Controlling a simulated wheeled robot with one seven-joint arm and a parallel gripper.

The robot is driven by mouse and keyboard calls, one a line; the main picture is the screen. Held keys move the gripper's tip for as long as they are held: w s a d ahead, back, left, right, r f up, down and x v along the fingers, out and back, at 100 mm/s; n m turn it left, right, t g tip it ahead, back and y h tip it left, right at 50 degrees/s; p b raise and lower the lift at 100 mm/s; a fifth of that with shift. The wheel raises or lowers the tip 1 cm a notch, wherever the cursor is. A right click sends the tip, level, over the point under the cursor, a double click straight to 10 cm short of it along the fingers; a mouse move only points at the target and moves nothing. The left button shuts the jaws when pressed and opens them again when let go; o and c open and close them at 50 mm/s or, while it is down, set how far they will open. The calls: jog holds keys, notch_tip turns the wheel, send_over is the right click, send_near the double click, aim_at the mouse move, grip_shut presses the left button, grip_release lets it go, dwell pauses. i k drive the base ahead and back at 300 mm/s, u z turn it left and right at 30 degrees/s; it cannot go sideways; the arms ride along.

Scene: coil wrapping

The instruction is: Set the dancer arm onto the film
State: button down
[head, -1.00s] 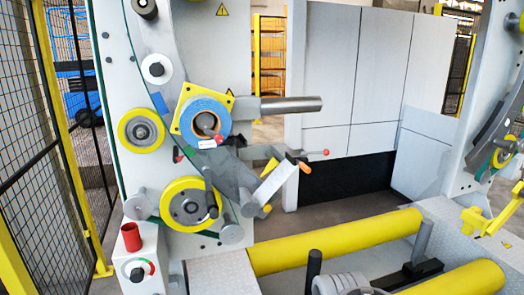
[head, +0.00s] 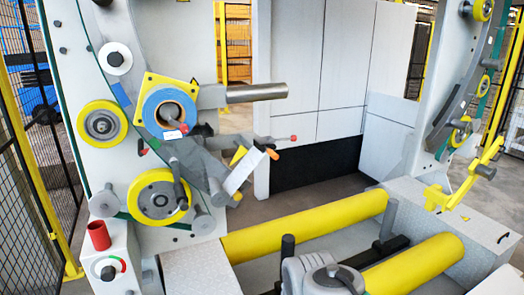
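A blue-rimmed roll (head: 150,98), which looks like the film roll, sits on a square yellow plate on the left machine panel. A grey, sheet-like strip (head: 196,163) runs down and right from it; I cannot tell whether this is film or metal. Below and right of the roll is a light grey bar (head: 240,172) with an orange end. I cannot tell which of these is the dancer arm, or whether either touches film.
A control box with a red cup (head: 98,236) stands at left. A yellow crank-like arm (head: 465,182) is at right. Mesh fence (head: 25,170) borders the left.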

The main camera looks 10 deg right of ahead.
aim_at(182, 201)
jog(key=k, duration=0.5)
jog(key=u, duration=1.45)
jog(key=i, duration=0.3)
jog(key=u, duration=0.55)
